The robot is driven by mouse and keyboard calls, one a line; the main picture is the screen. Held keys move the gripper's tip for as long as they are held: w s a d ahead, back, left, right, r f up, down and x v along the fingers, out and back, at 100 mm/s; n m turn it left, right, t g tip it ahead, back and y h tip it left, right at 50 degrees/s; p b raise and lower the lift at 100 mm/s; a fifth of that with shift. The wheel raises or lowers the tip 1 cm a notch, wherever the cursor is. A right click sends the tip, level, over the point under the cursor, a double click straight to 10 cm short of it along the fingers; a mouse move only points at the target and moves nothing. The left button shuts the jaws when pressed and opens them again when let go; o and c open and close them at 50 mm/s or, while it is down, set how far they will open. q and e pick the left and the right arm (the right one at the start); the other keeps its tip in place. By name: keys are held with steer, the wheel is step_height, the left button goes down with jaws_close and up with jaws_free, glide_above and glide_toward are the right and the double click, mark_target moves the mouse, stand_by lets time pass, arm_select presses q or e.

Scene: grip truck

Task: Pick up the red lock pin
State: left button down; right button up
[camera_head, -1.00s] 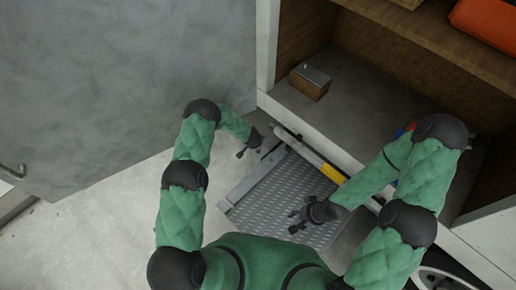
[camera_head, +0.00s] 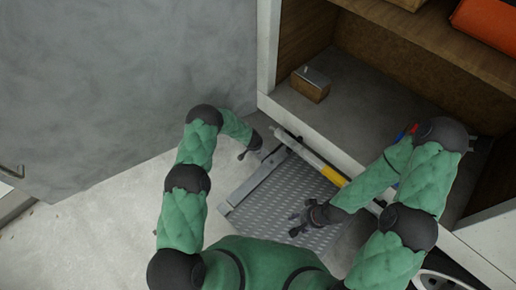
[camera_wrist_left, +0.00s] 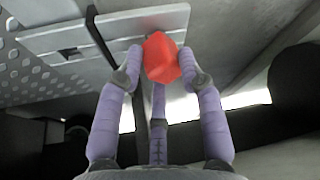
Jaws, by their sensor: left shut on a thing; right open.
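The red lock pin (camera_wrist_left: 161,58) shows in the left wrist view as a faceted red head between the fingertips of my left gripper (camera_wrist_left: 162,70). My left gripper is shut on it, close to the edge of a grey metal plate (camera_wrist_left: 100,35). In the head view my left gripper (camera_head: 248,152) is at the upper left corner of the ramp, and the pin cannot be made out there. My right gripper (camera_head: 300,222) is open and empty over the perforated metal ramp (camera_head: 275,190).
A bar with a yellow section (camera_head: 332,174) runs along the truck bed's edge. A small wooden box (camera_head: 310,84) stands on the bed (camera_head: 350,110). An orange case (camera_head: 487,25) lies on the upper shelf. A large grey panel (camera_head: 120,80) stands at left.

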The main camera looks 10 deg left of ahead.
arm_select(q)
steer(key=shift+r, duration=0.1)
step_height(320, 180, up, 7)
steer(key=p, duration=0.3)
steer(key=s+a, duration=0.3)
steer(key=s, duration=1.5)
steer(key=shift+w+d+r+p, duration=0.1)
steer(key=shift+r+p, duration=0.8)
steer(key=shift+r, duration=0.45)
steer(key=shift+d+r+p, duration=0.1)
steer(key=shift+r+p, duration=0.75)
steer(key=shift+r, duration=0.45)
